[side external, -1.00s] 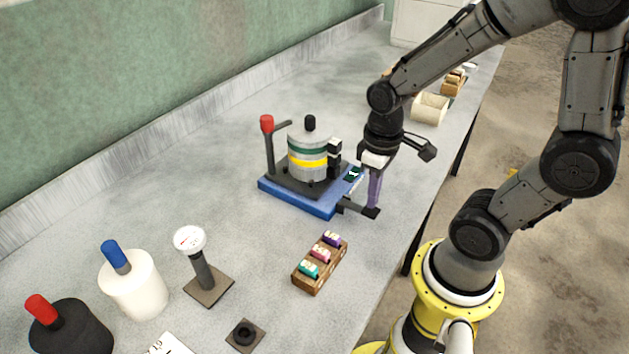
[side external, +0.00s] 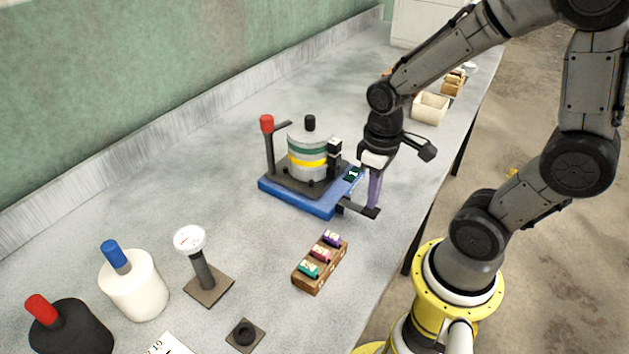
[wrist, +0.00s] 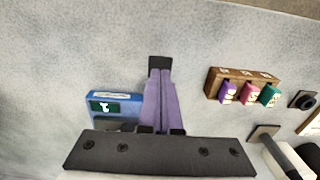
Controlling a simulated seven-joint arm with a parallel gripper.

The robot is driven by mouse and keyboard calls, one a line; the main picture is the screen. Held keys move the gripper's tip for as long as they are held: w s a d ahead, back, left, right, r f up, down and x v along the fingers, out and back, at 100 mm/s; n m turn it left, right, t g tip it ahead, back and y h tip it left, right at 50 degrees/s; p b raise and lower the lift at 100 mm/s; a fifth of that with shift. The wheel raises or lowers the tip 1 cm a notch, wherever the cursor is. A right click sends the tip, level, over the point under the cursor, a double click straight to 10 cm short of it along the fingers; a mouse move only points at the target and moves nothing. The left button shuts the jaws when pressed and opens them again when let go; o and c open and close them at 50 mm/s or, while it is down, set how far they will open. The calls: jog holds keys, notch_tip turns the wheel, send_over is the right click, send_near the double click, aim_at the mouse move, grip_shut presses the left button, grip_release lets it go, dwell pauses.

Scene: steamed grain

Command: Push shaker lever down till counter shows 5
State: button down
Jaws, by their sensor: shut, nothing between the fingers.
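The shaker (side external: 308,160) stands on a blue base (side external: 295,195), with a stack of silver, green and yellow bands on top. Its small counter (side external: 352,174) shows 1, and it also reads 1 in the wrist view (wrist: 104,107). The black lever (side external: 352,206) sticks out from the front right of the base and ends in a flat pad. My gripper (side external: 374,204) is shut and empty, with its purple fingers pointing down at the lever pad. In the wrist view the fingertips (wrist: 160,75) meet the black pad (wrist: 160,62); whether they press on it is unclear.
A wooden rack (side external: 320,264) with three colored pieces sits in front of the shaker. A red-topped post (side external: 267,145) rises at its left. A gauge on a stand (side external: 202,265) and two handled containers (side external: 133,285) are at front left. A cream bin (side external: 430,108) stands behind my gripper.

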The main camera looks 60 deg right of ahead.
jog(key=shift+f, duration=1.5)
jog(key=shift+r, duration=3.05)
jog(key=shift+r, duration=0.1)
jog(key=shift+f, duration=1.65)
jog(key=shift+f, duration=0.1)
jog(key=shift+f, duration=1.35)
jog(key=shift+r, duration=3.05)
